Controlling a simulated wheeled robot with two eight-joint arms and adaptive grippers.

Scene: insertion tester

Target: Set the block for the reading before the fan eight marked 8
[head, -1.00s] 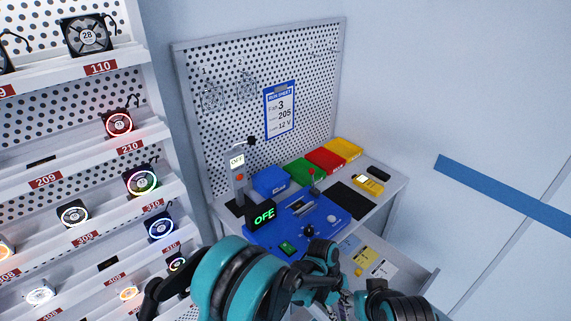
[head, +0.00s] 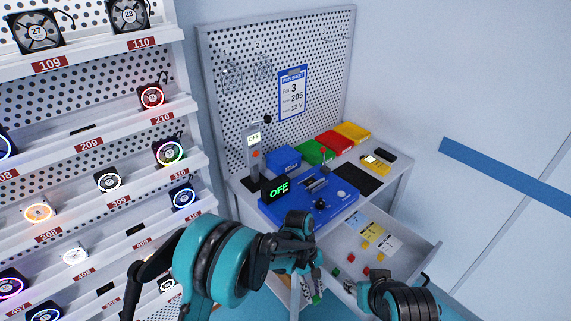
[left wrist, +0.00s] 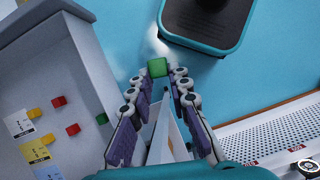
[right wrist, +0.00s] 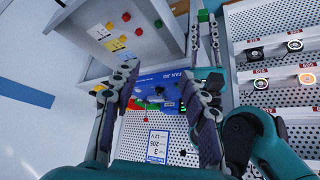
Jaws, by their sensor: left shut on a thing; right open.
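My left gripper (left wrist: 160,82) is shut on a green block (left wrist: 157,67), held at its fingertips beside the open drawer (left wrist: 88,78). In the head view the left gripper (head: 312,284) hangs in front of the bench, left of the drawer. My right gripper (right wrist: 160,88) is open and empty, with the blue tester (right wrist: 165,84) beyond its fingers. The drawer holds red blocks (left wrist: 73,129), yellow blocks (left wrist: 35,112) and another green block (left wrist: 102,119).
Blue, yellow and white cards (head: 373,232) lie in the drawer. Blue (head: 284,157), green, red and yellow bins (head: 351,131) line the bench back. A run sheet (head: 292,92) hangs on the pegboard. Shelves of numbered fans (head: 108,181) stand at left. A yellow meter (head: 375,163) sits at right.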

